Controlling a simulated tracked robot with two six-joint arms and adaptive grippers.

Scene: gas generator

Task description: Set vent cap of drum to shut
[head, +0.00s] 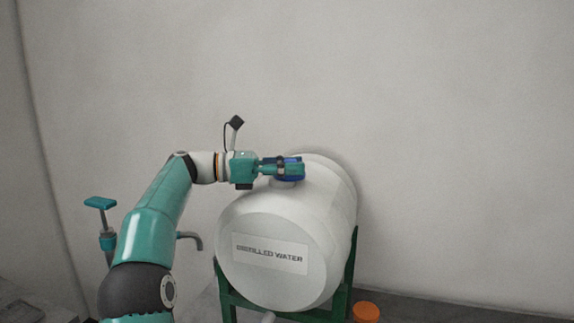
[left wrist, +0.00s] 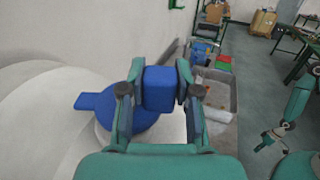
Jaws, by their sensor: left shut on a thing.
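The white drum (head: 268,240), labelled "DISTILLED WATER", lies on its side in a green stand (head: 349,272) in the head view. Its blue vent cap (head: 291,178) sits on top of the drum. My left gripper (head: 288,165) reaches in from the left over the cap. In the left wrist view, the vent cap (left wrist: 130,117) is a round blue disc with a flat tab pointing left and a raised block. My left gripper (left wrist: 159,90) is shut on that block, one finger on each side.
A teal-topped pump (head: 100,203) and a grey tap (head: 190,238) stand left of the drum. An orange lid (head: 366,312) lies low at its right. The wall behind is bare. The left wrist view shows a grey bin (left wrist: 215,95) beyond the gripper.

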